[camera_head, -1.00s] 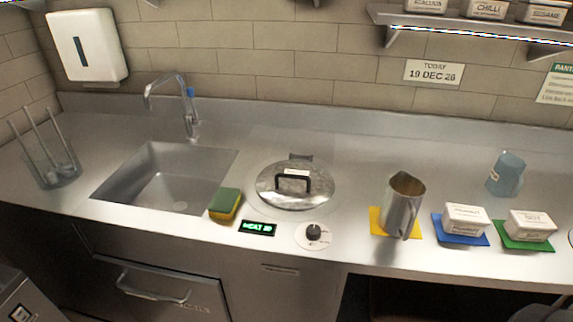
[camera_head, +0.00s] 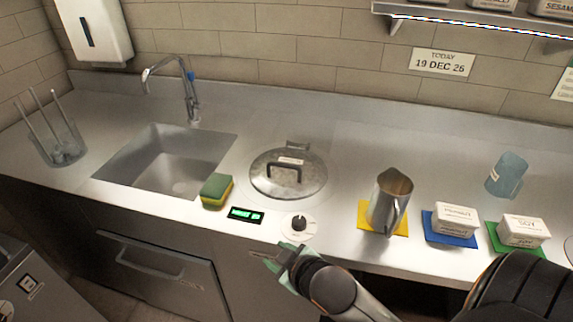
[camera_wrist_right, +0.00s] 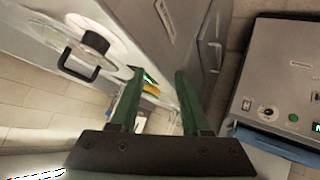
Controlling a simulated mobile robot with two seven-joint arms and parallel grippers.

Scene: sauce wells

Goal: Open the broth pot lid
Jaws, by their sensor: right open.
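The broth pot lid (camera_head: 288,187) is a round, shiny lid with a black arched handle (camera_head: 284,167) and a small white label. It sits shut, flush in the steel counter, right of the sink, with a hinge at its back edge. The handle also shows in the right wrist view (camera_wrist_right: 80,66). My right gripper (camera_head: 280,257) is at the counter's front edge, below the knob and apart from the lid. In the right wrist view its green fingers (camera_wrist_right: 158,78) stand apart with nothing between them. My left gripper is out of view.
A black knob (camera_head: 299,223) and a green display (camera_head: 246,215) sit in front of the lid. A sponge (camera_head: 216,190) lies beside the sink (camera_head: 165,160). A metal jug (camera_head: 388,198) stands on a yellow mat to the right, near white tubs (camera_head: 454,218).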

